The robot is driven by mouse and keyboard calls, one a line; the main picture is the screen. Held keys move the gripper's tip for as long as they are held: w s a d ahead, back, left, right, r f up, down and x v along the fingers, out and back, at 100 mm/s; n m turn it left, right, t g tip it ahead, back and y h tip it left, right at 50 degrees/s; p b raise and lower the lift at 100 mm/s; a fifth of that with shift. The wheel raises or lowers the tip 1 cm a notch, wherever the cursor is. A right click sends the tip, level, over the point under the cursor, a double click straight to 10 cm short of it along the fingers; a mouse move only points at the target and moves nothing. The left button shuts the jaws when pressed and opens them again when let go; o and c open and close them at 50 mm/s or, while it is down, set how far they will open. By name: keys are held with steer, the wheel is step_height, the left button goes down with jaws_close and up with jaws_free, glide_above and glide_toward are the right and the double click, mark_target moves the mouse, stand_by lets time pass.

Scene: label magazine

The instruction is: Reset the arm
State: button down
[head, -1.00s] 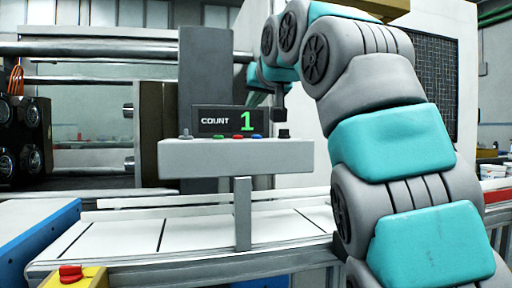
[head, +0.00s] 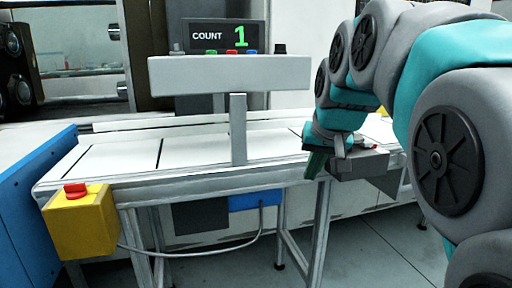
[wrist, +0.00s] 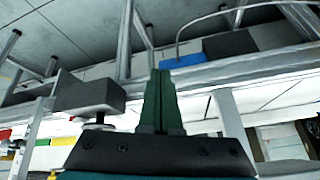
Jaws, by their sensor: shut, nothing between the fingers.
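My gripper (head: 316,162) is in front of the conveyor's near edge in the head view, pointing down and to the left. In the wrist view my gripper (wrist: 160,75) shows two dark green fingers pressed together with nothing between them. My teal and grey arm fills the right side of the head view, bent over toward the conveyor. A grey box-like block (head: 360,163) is just right of the gripper in the head view. It also shows left of the fingers in the wrist view (wrist: 88,92).
A white-topped conveyor (head: 200,153) runs across the middle. A panel reading COUNT 1 (head: 224,36) stands behind a grey shelf (head: 230,74) on a post. A yellow box with a red button (head: 78,222) is at the front left. The floor at front right is open.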

steer(key=s+d+f+g, duration=0.1)
steer(key=s+f+g, duration=0.3)
steer(key=s+f, duration=0.9)
steer(key=s+d+f+n+g, duration=0.1)
steer(key=s+f+g, duration=0.3)
steer(key=s+f, duration=1)
steer(key=s+d, duration=0.1)
steer(key=s, duration=0.3)
steer(key=shift+d+h, duration=0.3)
steer(key=shift+h, duration=0.1)
